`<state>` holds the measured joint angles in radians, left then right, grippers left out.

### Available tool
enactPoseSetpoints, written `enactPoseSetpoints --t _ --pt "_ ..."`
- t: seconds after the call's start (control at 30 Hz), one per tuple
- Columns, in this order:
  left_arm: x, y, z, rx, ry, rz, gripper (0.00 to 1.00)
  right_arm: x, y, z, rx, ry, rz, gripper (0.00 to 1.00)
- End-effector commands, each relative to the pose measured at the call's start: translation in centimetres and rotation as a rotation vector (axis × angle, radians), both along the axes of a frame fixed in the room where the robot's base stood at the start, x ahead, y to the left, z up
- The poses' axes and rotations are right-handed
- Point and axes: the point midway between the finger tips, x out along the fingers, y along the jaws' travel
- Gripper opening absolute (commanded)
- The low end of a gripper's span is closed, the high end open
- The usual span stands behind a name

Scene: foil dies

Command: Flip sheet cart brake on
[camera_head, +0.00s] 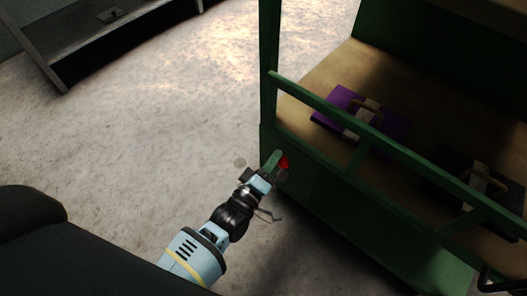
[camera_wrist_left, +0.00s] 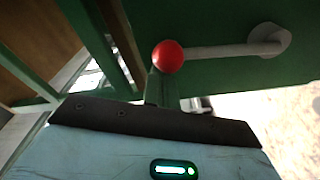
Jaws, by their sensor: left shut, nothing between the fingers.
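The green sheet cart (camera_head: 330,205) stands at the right in the head view. Its brake lever (camera_wrist_left: 222,50) is a pale rod with a red ball knob (camera_wrist_left: 168,56), joined to a round pivot on the green panel. In the wrist view the rod lies nearly level, with the knob left of the pivot. The red knob (camera_head: 284,163) also shows in the head view at the cart's near corner. My left gripper (camera_head: 273,162) is shut and empty, its fingertips right at the knob. In the wrist view the fingers (camera_wrist_left: 161,88) end just under the knob; contact is unclear. My right gripper is out of view.
A purple case (camera_head: 340,103) and a dark case (camera_head: 465,180) lie on the cart's tan deck behind the green rail (camera_head: 340,116). A dark low bench (camera_head: 110,45) stands at the upper left. The concrete floor (camera_head: 150,120) between is clear.

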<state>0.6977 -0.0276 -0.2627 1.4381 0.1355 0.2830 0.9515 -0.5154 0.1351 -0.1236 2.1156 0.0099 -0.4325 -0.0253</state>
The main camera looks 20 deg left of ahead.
Motion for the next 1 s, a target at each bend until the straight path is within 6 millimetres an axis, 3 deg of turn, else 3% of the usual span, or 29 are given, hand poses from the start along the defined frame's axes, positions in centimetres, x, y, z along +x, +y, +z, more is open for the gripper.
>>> enactPoseSetpoints --t 0.4,1.0 --pt "-1.3 -3.4 -0.4 0.303 -0.109 0.0 0.0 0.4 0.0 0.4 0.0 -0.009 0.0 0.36" --pt "-1.7 -4.5 -0.9 0.305 -0.109 -0.001 0.0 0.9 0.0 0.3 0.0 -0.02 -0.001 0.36"
